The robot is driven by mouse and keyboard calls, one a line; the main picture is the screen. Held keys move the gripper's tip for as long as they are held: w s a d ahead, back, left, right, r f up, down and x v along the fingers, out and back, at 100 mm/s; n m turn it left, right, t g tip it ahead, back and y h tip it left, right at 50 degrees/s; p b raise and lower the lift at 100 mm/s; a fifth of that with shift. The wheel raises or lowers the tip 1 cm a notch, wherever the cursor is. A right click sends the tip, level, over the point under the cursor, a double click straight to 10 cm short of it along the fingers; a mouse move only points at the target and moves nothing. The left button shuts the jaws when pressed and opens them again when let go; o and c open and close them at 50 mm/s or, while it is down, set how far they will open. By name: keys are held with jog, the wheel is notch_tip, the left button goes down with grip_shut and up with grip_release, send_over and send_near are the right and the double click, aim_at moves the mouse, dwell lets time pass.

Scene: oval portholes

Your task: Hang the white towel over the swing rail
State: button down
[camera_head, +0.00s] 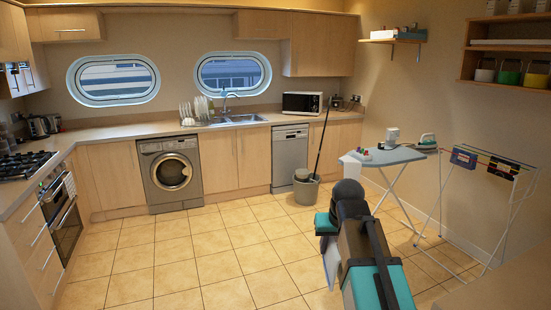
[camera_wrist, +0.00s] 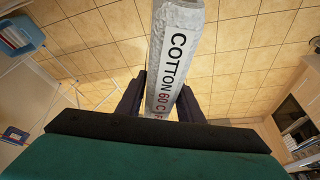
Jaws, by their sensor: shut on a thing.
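My gripper (camera_wrist: 160,103) is shut on a long, narrow white thing printed "COTTON 60 C", which I take to be the white towel (camera_wrist: 183,22). It stands out beyond both dark fingers in the wrist view. In the head view a white strip of it (camera_head: 331,262) shows beside my gripper, and my arm hides the fingertips. A white-framed drying rack (camera_head: 514,212) stands at the right with dark and coloured things along its top. I cannot tell for certain which bar is the swing rail.
An ironing board (camera_head: 392,157) carrying an iron (camera_head: 427,141) stands beside the rack. A grey bucket (camera_head: 306,188) with a mop is on the floor behind. A washing machine (camera_head: 170,173) and dishwasher (camera_head: 289,155) line the back. The tiled floor at centre left is clear.

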jog(key=s+f, duration=0.5)
jog(key=f, duration=0.1)
jog(key=shift+f, duration=0.3)
jog(key=shift+s, duration=0.1)
dwell(0.6)
